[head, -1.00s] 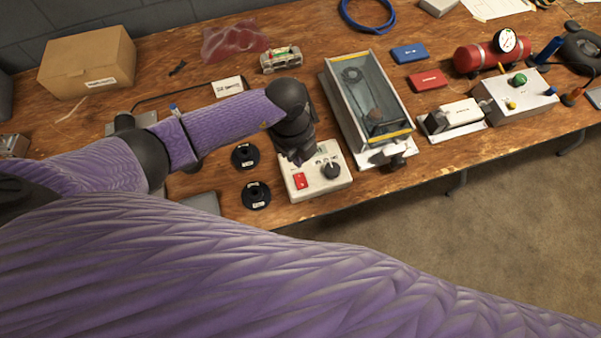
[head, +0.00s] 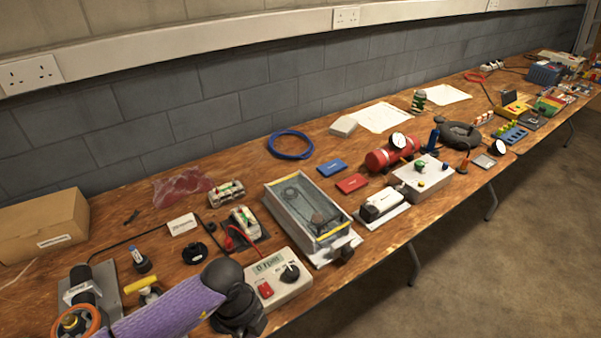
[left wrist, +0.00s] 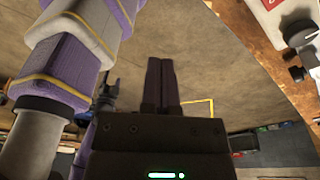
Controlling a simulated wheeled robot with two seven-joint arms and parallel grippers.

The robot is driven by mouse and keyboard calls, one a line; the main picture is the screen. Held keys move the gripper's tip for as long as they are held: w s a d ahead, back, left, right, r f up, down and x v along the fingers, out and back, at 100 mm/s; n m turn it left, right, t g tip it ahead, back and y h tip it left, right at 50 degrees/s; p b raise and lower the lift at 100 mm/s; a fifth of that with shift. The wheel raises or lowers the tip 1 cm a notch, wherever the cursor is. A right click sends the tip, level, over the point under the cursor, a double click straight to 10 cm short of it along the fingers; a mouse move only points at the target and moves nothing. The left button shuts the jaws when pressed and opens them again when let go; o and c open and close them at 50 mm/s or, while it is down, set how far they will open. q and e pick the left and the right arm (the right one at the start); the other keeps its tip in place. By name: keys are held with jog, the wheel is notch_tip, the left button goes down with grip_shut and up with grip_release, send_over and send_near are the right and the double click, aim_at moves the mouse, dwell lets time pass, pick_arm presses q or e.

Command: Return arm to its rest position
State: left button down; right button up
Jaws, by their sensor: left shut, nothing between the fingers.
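My left arm (head: 170,307) comes in at the bottom left of the head view, purple with a dark wrist that hangs over the table's front edge beside a grey meter box. In the left wrist view my left gripper (left wrist: 160,64) has its two dark fingers together with nothing between them. Bare floor shows behind the fingers. A purple arm link of mine fills the upper left of that view.
The meter box (head: 281,283) with a red switch and black knob stands close to my left wrist. A glass-topped case (head: 333,243) is to its right. A cardboard box (head: 40,222) is at the far left. The floor (head: 470,275) in front of the table is clear.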

pick_arm(q)
jog(key=s+d+f+n+t+h+b, duration=0.1)
jog(key=d+f+n+t+h, duration=0.15)
jog(key=d+h, duration=0.2)
jog(key=s+d+f+n+t+h, duration=0.1)
jog(key=d+f+n+t+h, duration=0.1)
jog(key=d+n+h, duration=0.3)
jog(key=s+a+f+n+t+y+b, duration=0.1)
jog(key=a+f+n+t+y, duration=0.4)
jog(key=a+f, duration=0.3)
jog(key=s+a+f+n+g+y, duration=0.3)
jog(key=s+a+f+n+y, duration=0.25)
jog(key=s+a+f, duration=0.4)
jog(key=s+f+n+g, duration=0.1)
jog(key=s+f+g, duration=0.1)
jog(key=s, duration=0.7)
jog(key=s+f+n+g+b, duration=0.1)
jog(key=s+f+g, duration=0.1)
jog(key=s, duration=0.7)
jog(key=shift+a+n+g+y, duration=0.3)
jog(key=shift+a+g+y, duration=0.1)
jog(key=shift+g, duration=0.15)
pick_arm(e)
jog(key=f, duration=0.3)
jog(key=shift+s+d, duration=0.1)
jog(key=shift+s, duration=0.25)
